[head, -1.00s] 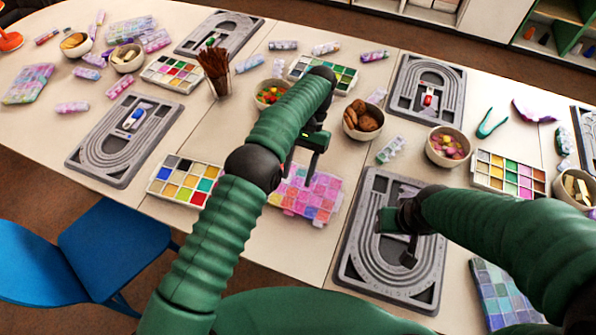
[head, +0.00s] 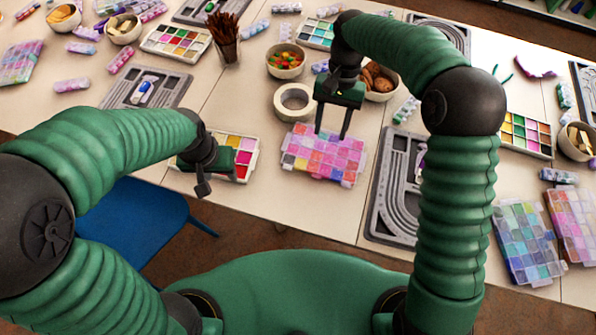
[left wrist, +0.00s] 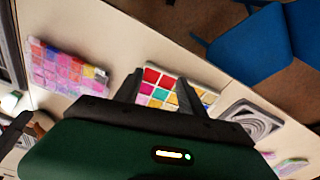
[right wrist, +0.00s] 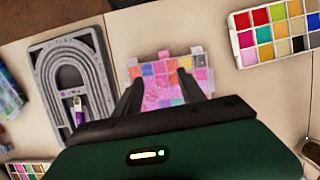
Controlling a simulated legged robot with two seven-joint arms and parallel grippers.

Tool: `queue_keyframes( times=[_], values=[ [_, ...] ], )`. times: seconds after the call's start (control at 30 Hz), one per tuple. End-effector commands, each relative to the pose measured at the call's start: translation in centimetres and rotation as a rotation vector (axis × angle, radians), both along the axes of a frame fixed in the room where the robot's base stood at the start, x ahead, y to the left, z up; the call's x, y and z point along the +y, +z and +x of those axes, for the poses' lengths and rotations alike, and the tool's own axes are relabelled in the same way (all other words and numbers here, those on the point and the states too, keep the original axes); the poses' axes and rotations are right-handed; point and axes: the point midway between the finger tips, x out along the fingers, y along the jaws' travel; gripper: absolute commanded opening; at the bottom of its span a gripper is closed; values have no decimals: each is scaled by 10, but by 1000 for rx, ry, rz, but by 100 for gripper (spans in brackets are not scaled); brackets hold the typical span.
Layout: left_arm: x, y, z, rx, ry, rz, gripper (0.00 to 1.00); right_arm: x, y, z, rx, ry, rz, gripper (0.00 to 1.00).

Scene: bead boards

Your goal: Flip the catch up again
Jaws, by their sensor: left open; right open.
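The pink bead case (head: 325,152) with a clear lid and many coloured compartments lies flat on the table, in the middle of the head view. Small tabs stick out along its edges, but I cannot tell which is the catch or how it stands. My right gripper (head: 333,126) is open and empty above the case's far part, fingers pointing down. The case (right wrist: 163,75) shows between and beyond its fingers in the right wrist view. My left gripper (head: 203,185) is open and empty at the table's front edge, by a multicoloured bead tray (head: 240,160), away from the case.
A tape roll (head: 294,101) lies just behind the case, with a candy bowl (head: 286,61) further back. A grey bead board (head: 382,190) lies right of the case, partly behind my right arm. A blue chair (head: 150,225) stands at the front left.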

Motion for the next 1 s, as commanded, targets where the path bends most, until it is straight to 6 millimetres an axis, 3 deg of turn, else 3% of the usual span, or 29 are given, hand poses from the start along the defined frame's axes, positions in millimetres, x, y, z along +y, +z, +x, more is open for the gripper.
queue_keyframes(
  times=[0.03, 0.1, 0.33, 0.8, 1.0],
  values=[
    [4, 0, -16, -34, 16, -1, 47, 1, 1, 5, 26, -18, 5, 47],
    [9, -2, -29, -69, 31, -1, 47, 3, 2, 8, 52, -35, 8, 47],
    [14, -7, -37, -91, 40, -3, 47, 9, -12, 3, 73, -45, 3, 47],
    [16, -14, -36, -86, 41, -6, 47, 24, -120, -41, 71, -43, -1, 47],
    [16, -15, -36, -86, 40, -6, 47, 26, -147, -51, 68, -44, -1, 47]
  ],
)
